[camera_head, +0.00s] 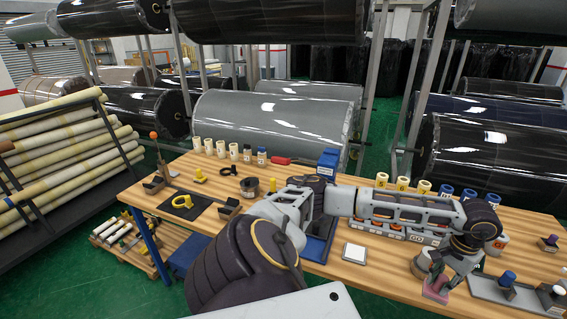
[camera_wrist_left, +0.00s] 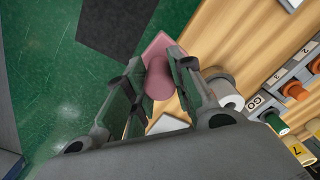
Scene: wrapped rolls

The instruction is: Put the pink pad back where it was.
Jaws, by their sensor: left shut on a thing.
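The pink pad (camera_head: 436,288) is at the front right of the wooden table, close to the front edge. My left gripper (camera_head: 450,277) reaches down to it from above. In the left wrist view the pink pad (camera_wrist_left: 155,46) has a flat base and a round pink grip, and the fingers (camera_wrist_left: 158,82) are shut on that grip. Part of the pad is hidden by the fingers. I cannot tell whether its base touches the table. My right gripper is not in view.
A white roll (camera_head: 420,265) stands close behind the gripper. A white square pad (camera_head: 355,252) lies to the left, with bare tabletop (camera_head: 385,276) between. A labelled rack (camera_head: 400,232) stands behind.

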